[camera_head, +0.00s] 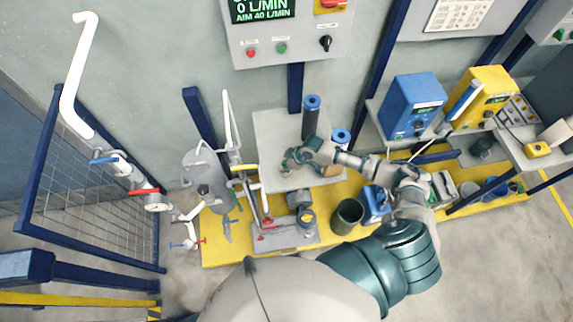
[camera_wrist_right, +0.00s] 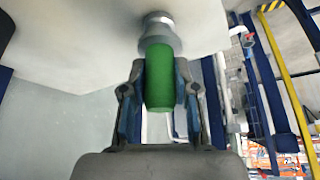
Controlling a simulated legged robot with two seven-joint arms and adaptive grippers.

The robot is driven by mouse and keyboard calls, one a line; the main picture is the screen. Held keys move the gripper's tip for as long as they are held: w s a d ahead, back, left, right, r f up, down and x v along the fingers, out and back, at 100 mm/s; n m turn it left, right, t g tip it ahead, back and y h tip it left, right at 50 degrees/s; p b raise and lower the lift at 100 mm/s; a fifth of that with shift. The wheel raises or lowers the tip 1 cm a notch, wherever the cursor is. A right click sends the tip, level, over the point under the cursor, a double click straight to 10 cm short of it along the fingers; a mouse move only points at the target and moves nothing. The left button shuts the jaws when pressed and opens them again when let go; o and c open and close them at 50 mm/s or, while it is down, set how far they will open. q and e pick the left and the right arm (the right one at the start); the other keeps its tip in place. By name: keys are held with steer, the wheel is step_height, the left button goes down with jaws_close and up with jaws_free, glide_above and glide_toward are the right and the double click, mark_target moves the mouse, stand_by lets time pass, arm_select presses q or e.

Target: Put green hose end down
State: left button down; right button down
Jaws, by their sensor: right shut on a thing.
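The green hose end (camera_wrist_right: 159,78) is a short green cylinder with a silver metal fitting in the right wrist view. My right gripper (camera_wrist_right: 158,95) is shut on it, with one finger on each side of the green part. The metal fitting points at a pale flat surface (camera_wrist_right: 80,35); I cannot tell whether it touches. In the head view my right gripper (camera_head: 290,163) is over a pale grey panel (camera_head: 272,125), and the hose end there is too small to make out clearly. My left gripper is not in view.
Two dark blue-capped cylinders (camera_head: 311,118) stand at the panel's right side. A grey tank (camera_head: 205,178) and white pipes with valves (camera_head: 125,170) are at the left. A dark green bucket (camera_head: 347,216) and a blue box (camera_head: 375,204) stand on the yellow platform below.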

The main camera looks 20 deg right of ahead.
steer(key=c, duration=1.2)
jaws_free()
steer(key=o, duration=0.3)
steer(key=shift+o, duration=0.2)
steer(key=shift+d, duration=0.1)
steer(key=v, duration=1.2)
